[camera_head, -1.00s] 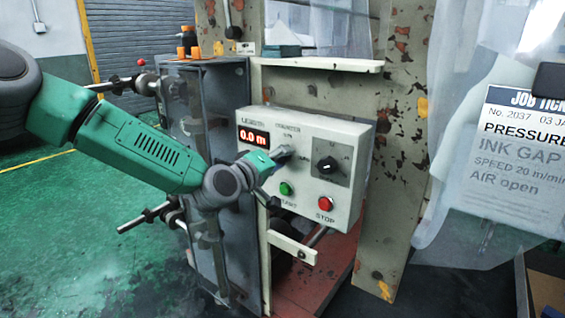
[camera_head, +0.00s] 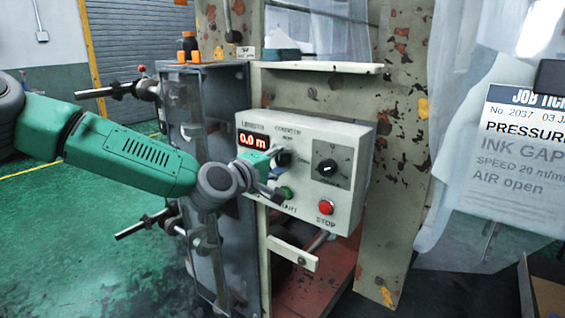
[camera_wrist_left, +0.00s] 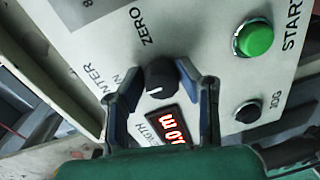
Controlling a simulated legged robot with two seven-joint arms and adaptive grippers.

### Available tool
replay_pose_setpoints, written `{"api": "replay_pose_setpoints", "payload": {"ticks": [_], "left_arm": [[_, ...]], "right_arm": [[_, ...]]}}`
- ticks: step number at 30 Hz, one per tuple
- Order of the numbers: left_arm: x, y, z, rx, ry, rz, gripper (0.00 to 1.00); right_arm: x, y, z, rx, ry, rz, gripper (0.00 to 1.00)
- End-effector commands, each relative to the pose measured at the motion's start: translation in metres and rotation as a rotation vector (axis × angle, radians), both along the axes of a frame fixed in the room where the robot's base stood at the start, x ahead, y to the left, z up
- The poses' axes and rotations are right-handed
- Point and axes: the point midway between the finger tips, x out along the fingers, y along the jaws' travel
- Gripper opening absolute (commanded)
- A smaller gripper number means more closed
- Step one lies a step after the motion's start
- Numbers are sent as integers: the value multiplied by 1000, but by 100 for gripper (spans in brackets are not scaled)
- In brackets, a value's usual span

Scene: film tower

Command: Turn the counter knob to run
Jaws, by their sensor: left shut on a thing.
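The counter knob (camera_wrist_left: 160,78) is a small black knob on the pale control box (camera_head: 345,137), between the COUNTER and ZERO lettering in the left wrist view. My left gripper (camera_wrist_left: 163,72) has one dark finger on each side of it and is shut on it. In the head view the left gripper (camera_head: 280,173) is at the box front, just right of the red length display (camera_head: 252,140), which reads 0.0 m. Its fingers partly hide the knob and nearby lettering there. My right gripper is not in view.
A second black knob (camera_head: 327,168) sits on a grey plate to the right. A green START button (camera_head: 286,193) and red STOP button (camera_head: 325,207) are below. A black JOG button (camera_wrist_left: 248,111) shows in the wrist view. A job ticket (camera_head: 520,150) hangs at right.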

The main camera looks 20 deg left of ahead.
Motion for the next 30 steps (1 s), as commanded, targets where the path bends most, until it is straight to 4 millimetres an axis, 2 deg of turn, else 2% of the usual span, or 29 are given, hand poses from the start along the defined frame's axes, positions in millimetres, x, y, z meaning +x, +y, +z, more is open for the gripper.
{"api": "replay_pose_setpoints", "payload": {"ticks": [5,6,7,8,20,23,30], "left_arm": [[0,3,-3,-1,6,5,0],[0,3,-3,0,7,5,33],[0,3,-3,-1,6,5,43],[0,2,-3,-1,6,5,49],[-6,3,-1,0,3,1,49],[-19,8,1,-1,2,2,49],[-66,27,4,-4,4,3,49]], "right_arm": [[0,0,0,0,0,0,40],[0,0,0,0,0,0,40],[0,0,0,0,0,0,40],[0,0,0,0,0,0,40],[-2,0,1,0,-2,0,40],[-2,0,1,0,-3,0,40],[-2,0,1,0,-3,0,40]]}}
